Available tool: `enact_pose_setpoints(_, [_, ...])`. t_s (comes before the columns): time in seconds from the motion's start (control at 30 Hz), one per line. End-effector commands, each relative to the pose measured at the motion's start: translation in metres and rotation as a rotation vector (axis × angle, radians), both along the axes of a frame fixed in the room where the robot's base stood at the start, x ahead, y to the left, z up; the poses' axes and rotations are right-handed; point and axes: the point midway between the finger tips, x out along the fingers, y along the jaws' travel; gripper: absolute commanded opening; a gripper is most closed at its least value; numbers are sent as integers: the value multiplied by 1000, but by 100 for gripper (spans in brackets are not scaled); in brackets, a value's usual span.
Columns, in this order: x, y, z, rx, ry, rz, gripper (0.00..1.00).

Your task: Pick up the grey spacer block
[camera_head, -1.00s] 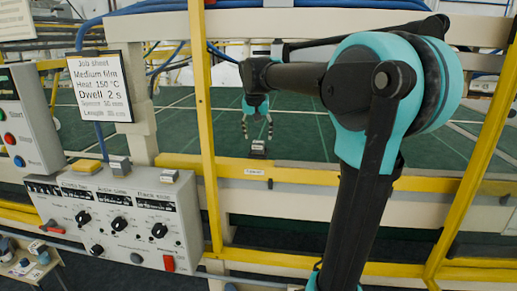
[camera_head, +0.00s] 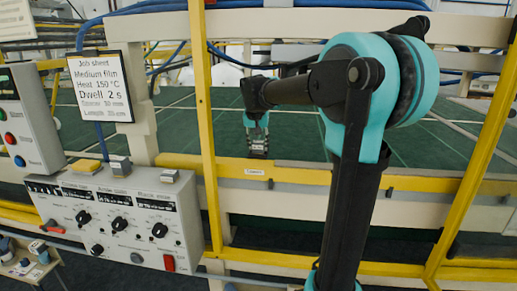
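My gripper (camera_head: 257,147) points down over the green table, just behind the yellow front rail. A small dark grey block with a pale top stood directly below it in the earlier frame. Now the fingers are down at that block's place and mostly cover it. The fingers are too small and too merged with the block to tell whether they are shut on it.
A yellow upright post (camera_head: 206,120) stands left of my gripper. The control box (camera_head: 125,220) with dark knobs is at lower left, below a job sheet (camera_head: 100,86). The green table (camera_head: 300,135) is otherwise largely bare around my gripper.

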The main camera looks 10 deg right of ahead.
Motion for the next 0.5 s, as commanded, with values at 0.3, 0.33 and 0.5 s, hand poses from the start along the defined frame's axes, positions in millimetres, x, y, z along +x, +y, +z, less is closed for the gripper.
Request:
enact_pose_setpoints(0.3, [0, 0, 0, 0, 0, 0, 6])
enact_pose_setpoints(0.33, [0, 0, 0, 0, 0, 0, 6])
enact_pose_setpoints(0.5, [0, 0, 2, 0, 0, 0, 6])
